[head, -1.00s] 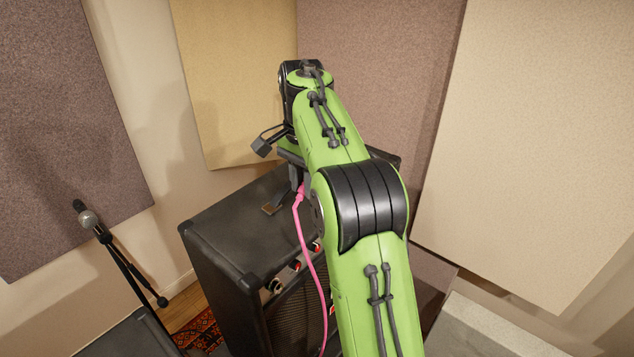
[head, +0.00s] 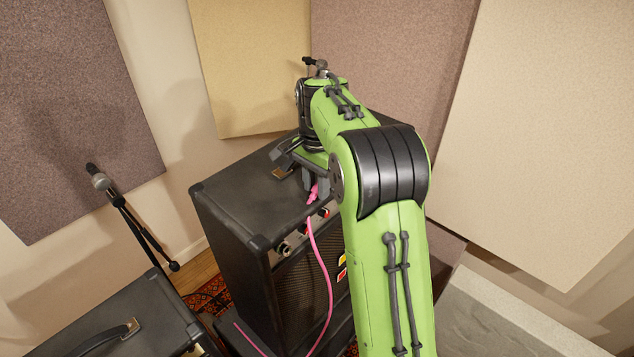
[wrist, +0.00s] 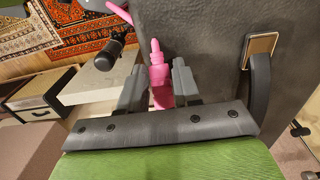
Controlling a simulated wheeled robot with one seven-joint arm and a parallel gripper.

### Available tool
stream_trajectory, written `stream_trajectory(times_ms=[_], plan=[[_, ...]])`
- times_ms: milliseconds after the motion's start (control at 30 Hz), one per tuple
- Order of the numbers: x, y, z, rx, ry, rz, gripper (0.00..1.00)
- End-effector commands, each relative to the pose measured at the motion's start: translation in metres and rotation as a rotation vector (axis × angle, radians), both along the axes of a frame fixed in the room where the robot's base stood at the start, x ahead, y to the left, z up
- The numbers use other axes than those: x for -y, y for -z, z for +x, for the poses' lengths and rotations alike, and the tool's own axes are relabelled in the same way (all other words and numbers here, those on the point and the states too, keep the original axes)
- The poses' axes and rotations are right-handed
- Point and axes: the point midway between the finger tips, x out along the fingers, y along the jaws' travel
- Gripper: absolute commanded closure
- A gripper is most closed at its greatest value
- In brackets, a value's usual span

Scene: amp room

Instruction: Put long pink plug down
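The long pink plug (head: 313,192) is at the front top edge of the black amplifier (head: 245,190). In the wrist view the plug (wrist: 159,75) sits between the two fingers of my gripper (wrist: 158,88), which flank it closely on both sides. My gripper (head: 313,180) is low over the amplifier's top, pointing down. Its fingers appear shut on the plug. The pink cable (head: 326,270) hangs from the plug down the amplifier's front. Whether the plug touches the top is hard to tell.
Knobs or sockets (head: 284,248) line the amplifier's upper front. A microphone (head: 98,180) on a stand is at left. Another black case (head: 120,310) is at lower left. Acoustic panels (head: 235,70) cover the walls behind. The amplifier's top is clear left of my gripper.

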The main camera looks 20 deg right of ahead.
Motion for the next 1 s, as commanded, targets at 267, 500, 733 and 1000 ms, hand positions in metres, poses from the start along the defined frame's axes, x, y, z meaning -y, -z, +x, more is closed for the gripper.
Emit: stream_trajectory(times_ms=[267, 500, 733, 1000], plan=[[0.0, 0.0, 0.0, 0.0, -0.001, 0.0, 0.48], [0.0, -0.016, 0.001, 0.004, -0.001, -0.001, 0.48], [0.0, -0.08, 0.001, 0.005, 0.0, -0.001, 0.48], [0.0, -0.121, 0.0, 0.001, -0.001, -0.001, 0.48]])
